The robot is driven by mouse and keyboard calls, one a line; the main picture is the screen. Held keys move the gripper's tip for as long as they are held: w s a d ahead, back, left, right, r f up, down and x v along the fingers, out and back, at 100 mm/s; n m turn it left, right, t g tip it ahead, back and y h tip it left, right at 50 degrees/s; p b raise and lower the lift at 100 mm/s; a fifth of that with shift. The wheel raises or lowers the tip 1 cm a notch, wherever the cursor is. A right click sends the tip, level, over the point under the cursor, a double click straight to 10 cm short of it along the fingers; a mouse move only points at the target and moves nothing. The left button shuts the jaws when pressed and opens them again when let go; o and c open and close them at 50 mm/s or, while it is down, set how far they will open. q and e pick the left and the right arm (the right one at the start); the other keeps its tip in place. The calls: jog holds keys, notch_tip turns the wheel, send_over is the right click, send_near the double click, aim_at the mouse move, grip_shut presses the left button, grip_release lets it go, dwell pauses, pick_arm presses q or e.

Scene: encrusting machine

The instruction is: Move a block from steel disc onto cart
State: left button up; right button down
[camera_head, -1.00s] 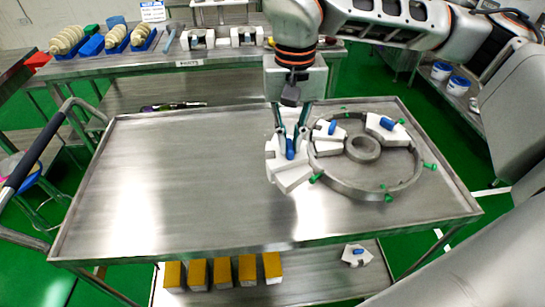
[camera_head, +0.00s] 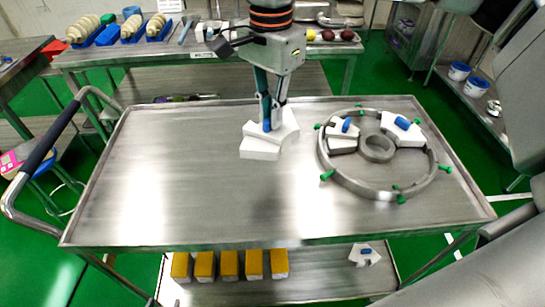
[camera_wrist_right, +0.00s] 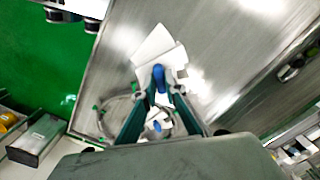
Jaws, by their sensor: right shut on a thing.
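The steel disc (camera_head: 370,190), a ring with green pegs and a central hub, sits on the right half of the cart's top (camera_head: 190,190). Two white blocks, one on its left (camera_head: 342,143) and one on its right (camera_head: 412,136), remain in it, each with a blue knob. My right gripper (camera_head: 267,120) is shut on the blue knob of another white block (camera_head: 262,152), left of the disc. I cannot tell whether that block touches the cart's top. The held block (camera_wrist_right: 155,45) also shows in the right wrist view. My left gripper is not in view.
The cart's left and front top is bare. Its lower shelf holds several yellow blocks (camera_head: 230,264) and a white piece with a blue knob (camera_head: 365,255). A steel table (camera_head: 120,55) with blue trays stands behind. A cart handle (camera_head: 40,150) rises at the left.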

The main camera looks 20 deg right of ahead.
notch_tip(320, 180, down, 13)
jog(key=shift+r+b, duration=0.1)
jog(key=shift+b, duration=0.2)
jog(key=shift+f, duration=0.25)
jog(key=c, duration=2.1)
grip_release()
notch_tip(320, 180, up, 12)
jog(key=shift+r, duration=0.15)
jog(key=shift+p, duration=0.3)
